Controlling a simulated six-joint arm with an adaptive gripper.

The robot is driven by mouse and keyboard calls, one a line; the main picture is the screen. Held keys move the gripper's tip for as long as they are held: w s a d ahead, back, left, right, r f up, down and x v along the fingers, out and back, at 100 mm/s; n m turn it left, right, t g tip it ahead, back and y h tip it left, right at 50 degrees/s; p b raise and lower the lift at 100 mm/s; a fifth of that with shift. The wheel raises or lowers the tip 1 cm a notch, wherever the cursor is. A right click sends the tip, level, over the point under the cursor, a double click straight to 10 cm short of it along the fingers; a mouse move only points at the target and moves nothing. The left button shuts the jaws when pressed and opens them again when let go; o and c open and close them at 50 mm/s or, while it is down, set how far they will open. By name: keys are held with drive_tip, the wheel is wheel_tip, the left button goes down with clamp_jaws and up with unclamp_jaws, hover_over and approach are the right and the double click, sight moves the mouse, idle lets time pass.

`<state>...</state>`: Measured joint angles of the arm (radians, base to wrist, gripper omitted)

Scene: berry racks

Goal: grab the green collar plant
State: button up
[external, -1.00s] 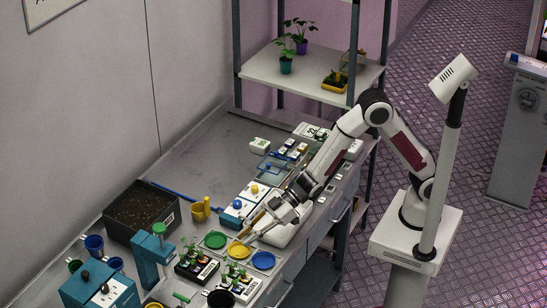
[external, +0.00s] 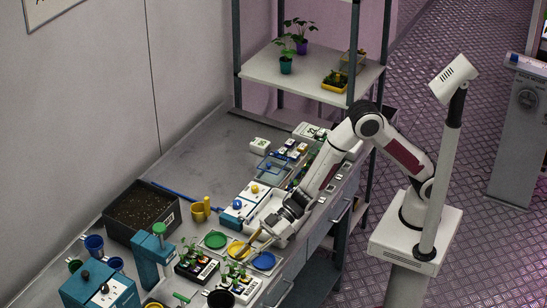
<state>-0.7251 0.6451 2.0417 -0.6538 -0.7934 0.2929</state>
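The collar colours are too small to tell, so I cannot pick out the green collar plant. My gripper (external: 254,244) points down and left, low over the bench by the yellow dish (external: 237,250) and the blue dish (external: 263,261). It is apart from the trays. Its fingers are too small to show whether they are open or shut, and I see no plant in them.
A green dish (external: 215,240) lies behind the left tray. A teal post-like device (external: 152,262) stands left of the trays, with a soil box (external: 142,210) behind. A yellow mug (external: 201,208) and a blue-white box (external: 244,205) stand nearby.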

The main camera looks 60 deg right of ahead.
sight(232, 267)
drive_tip(key=shift+w+a+f, duration=0.15)
drive_tip(key=shift+a+f, duration=0.05)
drive_tip(key=shift+a, duration=0.25)
drive_tip(key=shift+a, duration=0.1)
drive_tip(key=shift+x, duration=2.55)
drive_tip(key=shift+r, duration=0.15)
clamp_jaws()
